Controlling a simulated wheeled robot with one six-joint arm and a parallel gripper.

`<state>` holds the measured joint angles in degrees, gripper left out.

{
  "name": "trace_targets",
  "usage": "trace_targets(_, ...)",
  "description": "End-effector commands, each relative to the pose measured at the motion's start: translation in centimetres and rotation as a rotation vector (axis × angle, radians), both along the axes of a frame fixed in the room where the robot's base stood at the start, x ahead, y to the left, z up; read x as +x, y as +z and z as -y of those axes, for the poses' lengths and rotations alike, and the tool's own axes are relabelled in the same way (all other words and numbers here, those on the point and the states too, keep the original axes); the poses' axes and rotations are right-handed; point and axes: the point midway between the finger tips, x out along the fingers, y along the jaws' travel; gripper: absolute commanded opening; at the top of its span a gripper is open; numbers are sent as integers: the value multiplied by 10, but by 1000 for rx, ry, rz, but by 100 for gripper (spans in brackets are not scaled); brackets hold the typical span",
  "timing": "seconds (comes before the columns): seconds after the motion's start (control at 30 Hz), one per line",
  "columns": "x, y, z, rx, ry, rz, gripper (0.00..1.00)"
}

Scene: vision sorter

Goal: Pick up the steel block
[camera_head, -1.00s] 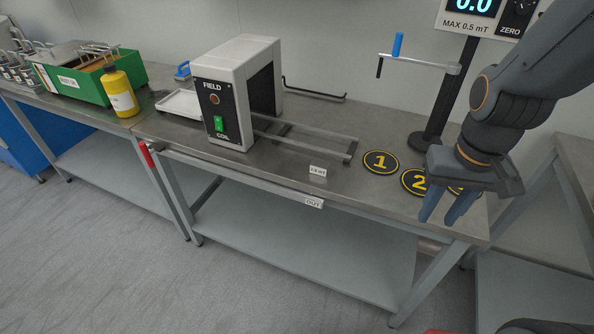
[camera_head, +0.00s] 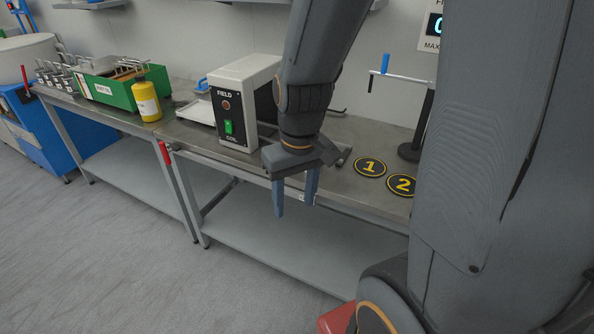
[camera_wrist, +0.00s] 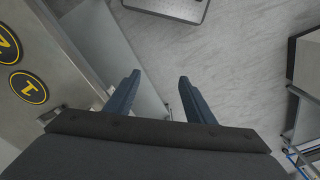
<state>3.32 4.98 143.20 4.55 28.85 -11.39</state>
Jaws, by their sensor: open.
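I cannot make out for certain which thing is the steel block. Several small grey metal pieces (camera_head: 56,80) stand at the far left end of the benches, too small to tell apart. My gripper (camera_head: 294,208) is open and empty, fingers pointing down, in front of the bench edge near the field coil. In the wrist view my gripper (camera_wrist: 160,75) has nothing between its fingers, with floor and a bench edge beyond them.
The field coil box (camera_head: 237,105) stands on the bench, partly behind my arm. Number discs 1 (camera_head: 370,167) and 2 (camera_head: 401,185) lie to its right. A yellow bottle (camera_head: 146,99) and green tray (camera_head: 108,90) stand left. Floor (camera_head: 100,250) in front is clear.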

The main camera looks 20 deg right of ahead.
Motion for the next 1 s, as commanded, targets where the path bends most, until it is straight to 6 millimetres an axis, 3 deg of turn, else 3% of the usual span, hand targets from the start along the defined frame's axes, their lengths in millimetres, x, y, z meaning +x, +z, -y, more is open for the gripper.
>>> trace_targets(0.27, 87, -2, 61, 97, 234, 83, 49)
trace_targets(0.5, 149, -10, 133, 120, 446, 228, 49)
trace_targets(0.73, 175, -15, 176, 100, 558, 315, 49)
trace_targets(1.0, 184, -34, 177, 96, 580, 328, 49)
